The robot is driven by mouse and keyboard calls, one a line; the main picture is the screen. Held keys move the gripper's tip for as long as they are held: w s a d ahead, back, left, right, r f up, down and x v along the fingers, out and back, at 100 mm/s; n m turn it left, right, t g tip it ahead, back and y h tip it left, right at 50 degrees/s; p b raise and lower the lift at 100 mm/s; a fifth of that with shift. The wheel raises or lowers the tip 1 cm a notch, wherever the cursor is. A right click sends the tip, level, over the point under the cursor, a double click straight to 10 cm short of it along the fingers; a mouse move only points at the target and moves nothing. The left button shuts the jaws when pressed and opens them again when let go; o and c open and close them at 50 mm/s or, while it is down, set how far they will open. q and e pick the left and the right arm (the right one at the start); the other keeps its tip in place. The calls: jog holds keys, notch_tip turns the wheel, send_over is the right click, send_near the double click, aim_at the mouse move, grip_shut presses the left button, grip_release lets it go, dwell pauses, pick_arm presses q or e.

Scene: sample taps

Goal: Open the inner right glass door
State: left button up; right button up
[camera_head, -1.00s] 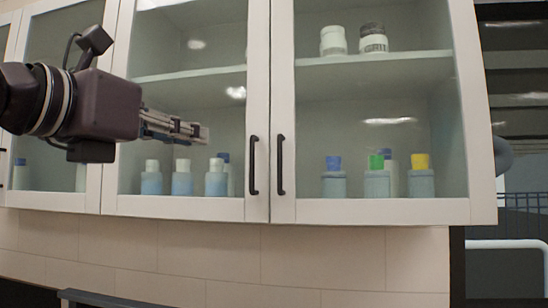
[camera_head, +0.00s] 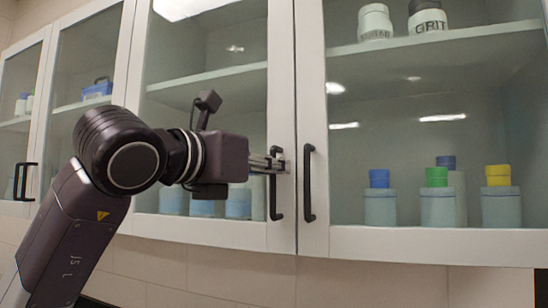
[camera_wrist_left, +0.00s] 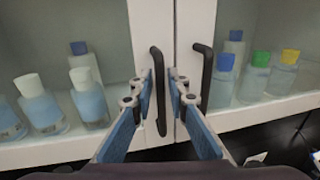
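Two white-framed glass doors meet at the cabinet's middle, both shut. The door on the left of the seam (camera_head: 281,80) has a black vertical handle (camera_head: 273,200); the door on the right (camera_head: 313,80) has a matching handle (camera_head: 308,183). My left gripper (camera_head: 277,163) is in front of the left of these handles. In the left wrist view my left gripper (camera_wrist_left: 160,76) is open, with that handle (camera_wrist_left: 161,125) between its fingers, nearer the left one. Contact cannot be told. The right-hand handle (camera_wrist_left: 206,75) is outside the fingers. My right gripper is not in view.
Behind the glass are blue bottles with white caps (camera_wrist_left: 38,103), bottles with blue, green and yellow caps (camera_head: 437,205) and two jars (camera_head: 375,22) on a shelf (camera_head: 440,42). More glass doors with a black handle (camera_head: 25,181) are at far left. The tiled wall below is clear.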

pick_arm(q)
jog(key=shift+w+d, duration=0.25)
jog(key=shift+w, duration=0.05)
jog(key=shift+s+a, duration=0.1)
grip_shut()
